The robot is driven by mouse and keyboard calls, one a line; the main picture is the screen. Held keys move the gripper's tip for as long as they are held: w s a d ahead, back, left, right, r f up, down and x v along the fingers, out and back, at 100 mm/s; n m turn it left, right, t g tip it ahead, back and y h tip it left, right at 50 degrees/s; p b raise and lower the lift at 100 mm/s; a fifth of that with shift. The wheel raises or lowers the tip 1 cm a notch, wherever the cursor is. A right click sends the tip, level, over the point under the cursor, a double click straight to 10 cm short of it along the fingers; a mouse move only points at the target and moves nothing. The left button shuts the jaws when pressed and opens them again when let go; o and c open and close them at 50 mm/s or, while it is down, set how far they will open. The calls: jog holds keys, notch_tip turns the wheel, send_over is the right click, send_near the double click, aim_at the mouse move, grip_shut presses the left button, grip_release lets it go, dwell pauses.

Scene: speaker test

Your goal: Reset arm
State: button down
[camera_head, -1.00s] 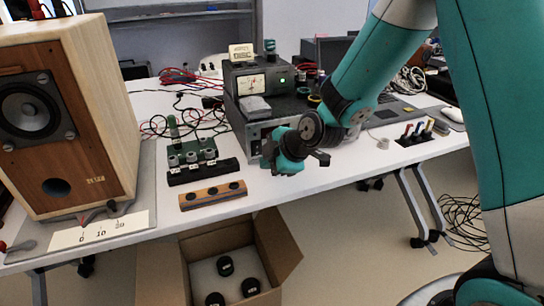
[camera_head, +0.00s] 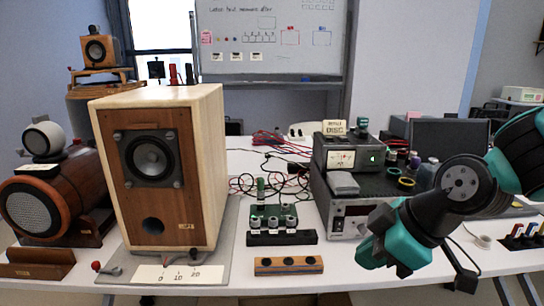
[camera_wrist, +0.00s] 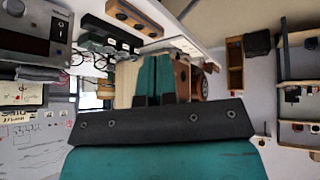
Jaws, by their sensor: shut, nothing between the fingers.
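My gripper (camera_head: 380,245) is teal and black. It hangs at the front edge of the white table (camera_head: 340,284), in front of the grey instrument box (camera_head: 352,208), and hides part of that box. In the wrist view its two teal fingers (camera_wrist: 154,80) lie together with nothing between them. My arm comes in from the right side of the head view and is bent at a dark joint.
A wooden speaker (camera_head: 200,160) stands on a grey mat left of centre. A wooden block with three holes (camera_head: 289,265) and a black strip (camera_head: 282,238) lie mid-table. A round speaker (camera_head: 60,200) is at far left. A whiteboard (camera_head: 270,60) hangs behind.

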jog(key=s+a+r+m+g+h, duration=0.1)
jog(key=s+r+m+g, duration=0.15)
jog(key=s, duration=0.45)
jog(key=s+r+m+g, duration=0.1)
jog(key=s+m+g, duration=0.1)
jog(key=s+m, duration=0.35)
notch_tip(320, 180, up, 15)
jog(key=n+p, duration=0.1)
jog(key=p, duration=1.4)
jog(key=shift+s+n, duration=0.4)
jog(key=shift+s, duration=0.05)
